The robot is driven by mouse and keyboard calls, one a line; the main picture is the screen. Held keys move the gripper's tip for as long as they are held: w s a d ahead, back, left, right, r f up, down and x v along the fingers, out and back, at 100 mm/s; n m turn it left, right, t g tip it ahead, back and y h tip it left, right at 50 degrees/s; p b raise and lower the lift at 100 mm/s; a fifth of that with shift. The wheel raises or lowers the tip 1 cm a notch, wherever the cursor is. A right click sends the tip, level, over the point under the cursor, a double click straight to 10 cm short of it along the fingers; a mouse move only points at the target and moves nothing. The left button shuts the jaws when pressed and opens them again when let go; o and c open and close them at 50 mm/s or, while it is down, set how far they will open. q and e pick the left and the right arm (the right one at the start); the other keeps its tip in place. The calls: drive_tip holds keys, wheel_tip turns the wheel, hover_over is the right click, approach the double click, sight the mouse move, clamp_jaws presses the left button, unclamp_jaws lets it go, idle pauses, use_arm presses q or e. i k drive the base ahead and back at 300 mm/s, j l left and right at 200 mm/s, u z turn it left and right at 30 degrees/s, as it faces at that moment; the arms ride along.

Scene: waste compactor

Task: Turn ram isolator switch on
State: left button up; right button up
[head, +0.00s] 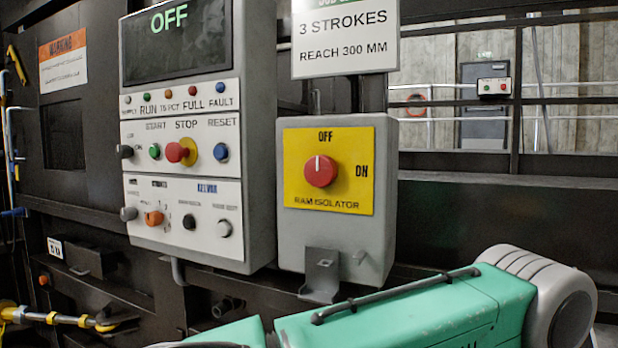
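The ram isolator switch (320,171) is a round red knob on a yellow plate (300,200). The plate reads OFF at the top, ON at the right and RAM ISOLATOR below. The knob's white mark points up at OFF. The plate is on the front of a grey box (382,235) right of the main control panel. Neither of my grippers shows in the head view, and nothing touches the knob. A green and grey arm link of mine crosses the lower right, below the box.
The grey control panel (260,80) has a dark screen (180,50) reading OFF, with lamps, buttons and a red stop button (180,152). A bracket (321,275) juts out under the isolator box. A white sign (345,38) hangs above it. The space before the knob is clear.

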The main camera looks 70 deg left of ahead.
sight(319, 171)
drive_tip(key=u, duration=0.4)
drive_tip(key=j+u, duration=0.15)
drive_tip(key=u, duration=0.65)
drive_tip(key=i+j+u, duration=0.1)
drive_tip(key=u, duration=0.75)
